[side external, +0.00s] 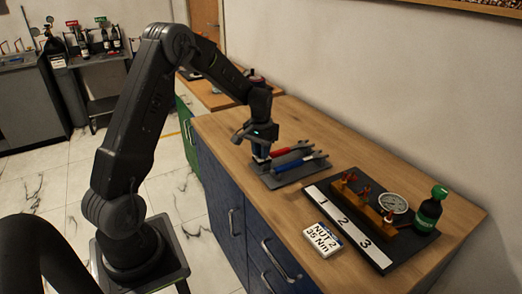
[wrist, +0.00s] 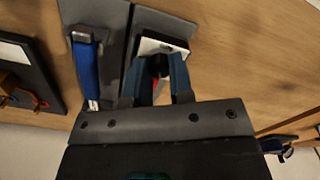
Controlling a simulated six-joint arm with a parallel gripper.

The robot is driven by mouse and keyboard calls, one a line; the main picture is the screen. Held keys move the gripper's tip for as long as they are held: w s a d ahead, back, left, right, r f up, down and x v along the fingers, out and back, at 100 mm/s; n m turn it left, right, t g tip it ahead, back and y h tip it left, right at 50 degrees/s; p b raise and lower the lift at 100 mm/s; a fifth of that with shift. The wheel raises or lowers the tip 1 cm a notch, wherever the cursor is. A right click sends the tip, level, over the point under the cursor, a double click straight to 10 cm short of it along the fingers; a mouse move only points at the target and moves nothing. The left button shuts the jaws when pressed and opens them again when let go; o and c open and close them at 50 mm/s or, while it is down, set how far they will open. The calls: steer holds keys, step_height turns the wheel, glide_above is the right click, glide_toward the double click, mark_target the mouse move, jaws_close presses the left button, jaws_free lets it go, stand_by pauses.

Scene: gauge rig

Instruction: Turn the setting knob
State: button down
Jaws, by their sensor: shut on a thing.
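A red-handled wrench (side external: 284,152) and a blue-handled wrench (side external: 302,163) lie side by side on a dark grey tray (side external: 281,181). My gripper (side external: 261,157) is at the near-left end of the red wrench, pointing down. In the wrist view, my gripper's blue fingers (wrist: 157,72) are shut on a dark round knob (wrist: 158,62). A bit of red shows between the fingers, below the knob. The blue wrench also shows in the wrist view (wrist: 87,72), to the left and apart from the fingers. The knob's markings cannot be read.
A card (side external: 322,239) reading "NUT 2 35 Nm" lies near the front edge. A dark board (side external: 380,262) numbered 1, 2, 3 carries a brass block (side external: 362,205) with red-brown fittings and a round gauge (side external: 393,203). A green-capped bottle (side external: 428,212) stands at the right.

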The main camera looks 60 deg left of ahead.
steer(key=shift+m, duration=1.9)
steer(key=c, duration=1)
jaws_free()
steer(key=shift+r, duration=0.1)
step_height(320, 180, up, 14)
steer(key=shift+f, duration=0.2)
